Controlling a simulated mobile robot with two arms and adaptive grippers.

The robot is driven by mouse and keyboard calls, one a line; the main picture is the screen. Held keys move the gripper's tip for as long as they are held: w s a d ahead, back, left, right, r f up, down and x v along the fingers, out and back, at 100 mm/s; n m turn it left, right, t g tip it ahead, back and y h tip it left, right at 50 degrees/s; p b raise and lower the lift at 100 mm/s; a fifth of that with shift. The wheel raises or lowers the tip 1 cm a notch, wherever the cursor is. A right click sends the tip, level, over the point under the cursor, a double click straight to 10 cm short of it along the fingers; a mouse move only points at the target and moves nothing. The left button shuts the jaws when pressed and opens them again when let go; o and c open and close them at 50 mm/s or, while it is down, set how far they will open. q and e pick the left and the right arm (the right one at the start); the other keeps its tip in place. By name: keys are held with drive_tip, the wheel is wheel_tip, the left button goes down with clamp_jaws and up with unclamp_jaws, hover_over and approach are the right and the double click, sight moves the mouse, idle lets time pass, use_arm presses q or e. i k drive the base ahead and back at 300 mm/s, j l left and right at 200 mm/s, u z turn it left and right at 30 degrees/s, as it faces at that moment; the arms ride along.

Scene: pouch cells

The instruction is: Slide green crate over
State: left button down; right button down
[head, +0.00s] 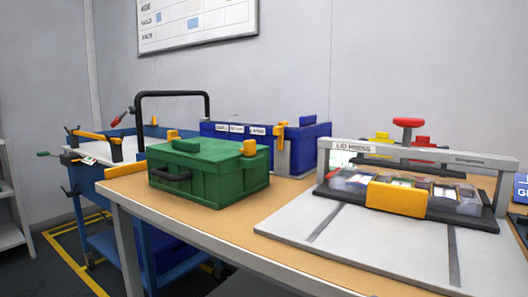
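The green crate (232,183) is closed with its lid on and stands upright on the left part of the wooden table (150,198). It has a dark handle on its left front side and yellow latches on top. Neither of my grippers shows in the head view, and nothing is seen touching the crate.
A blue bin (310,150) with white labels stands right behind the crate. A lid press (420,156) with a red knob sits on a grey plate (345,243) to the right. A blue cart (92,185) with a black handle stands left of the table. Bare tabletop lies before the crate.

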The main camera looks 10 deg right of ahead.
sight(217, 186)
drive_tip(key=k+l+z, duration=0.75)
drive_tip(key=l, duration=0.15)
drive_tip(key=i, duration=0.05)
